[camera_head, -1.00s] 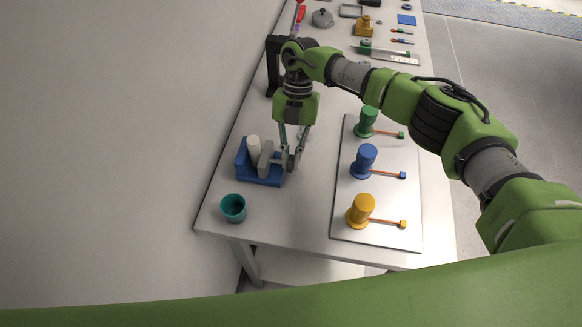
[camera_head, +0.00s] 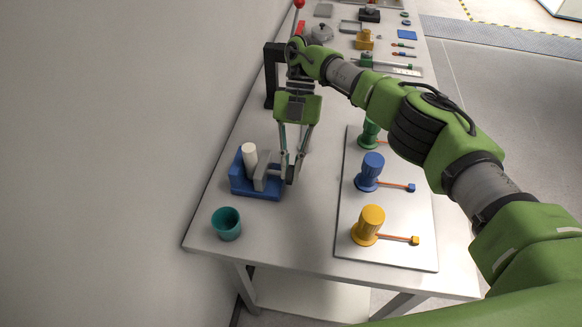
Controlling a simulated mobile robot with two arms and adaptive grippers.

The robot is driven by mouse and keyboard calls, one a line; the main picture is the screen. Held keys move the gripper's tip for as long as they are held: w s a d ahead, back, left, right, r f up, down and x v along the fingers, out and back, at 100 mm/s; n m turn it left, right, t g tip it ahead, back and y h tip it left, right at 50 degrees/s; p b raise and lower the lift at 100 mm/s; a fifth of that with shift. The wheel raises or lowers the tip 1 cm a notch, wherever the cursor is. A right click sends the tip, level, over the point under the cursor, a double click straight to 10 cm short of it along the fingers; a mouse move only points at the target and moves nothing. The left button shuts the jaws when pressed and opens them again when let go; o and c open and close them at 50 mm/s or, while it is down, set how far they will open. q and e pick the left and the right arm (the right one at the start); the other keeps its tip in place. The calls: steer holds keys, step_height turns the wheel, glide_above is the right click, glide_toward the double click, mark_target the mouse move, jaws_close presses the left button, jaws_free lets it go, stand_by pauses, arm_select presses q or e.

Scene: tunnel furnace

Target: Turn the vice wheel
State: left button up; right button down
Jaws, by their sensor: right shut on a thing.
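The blue vice (camera_head: 236,184) stands on the left side of the table, with a white cylinder (camera_head: 249,158) upright between its blue back wall and its grey jaw (camera_head: 264,176). My right gripper (camera_head: 289,176) points down at the right end of the vice. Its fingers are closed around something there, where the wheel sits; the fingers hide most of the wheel. My left gripper is not in view.
A teal cup (camera_head: 227,224) stands in front of the vice near the table's corner. To the right, a light panel (camera_head: 388,247) carries yellow (camera_head: 369,225), blue (camera_head: 370,172) and green (camera_head: 369,133) knobs with orange levers. A black frame (camera_head: 270,76) stands behind the gripper.

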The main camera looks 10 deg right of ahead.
mark_target(291, 166)
steer(key=shift+r, duration=0.1)
steer(key=c, duration=2.1)
jaws_free()
steer(key=shift+w, duration=0.1)
steer(key=shift+c, duration=0.2)
step_height(291, 166, up, 10)
steer(key=shift+f, duration=0.1)
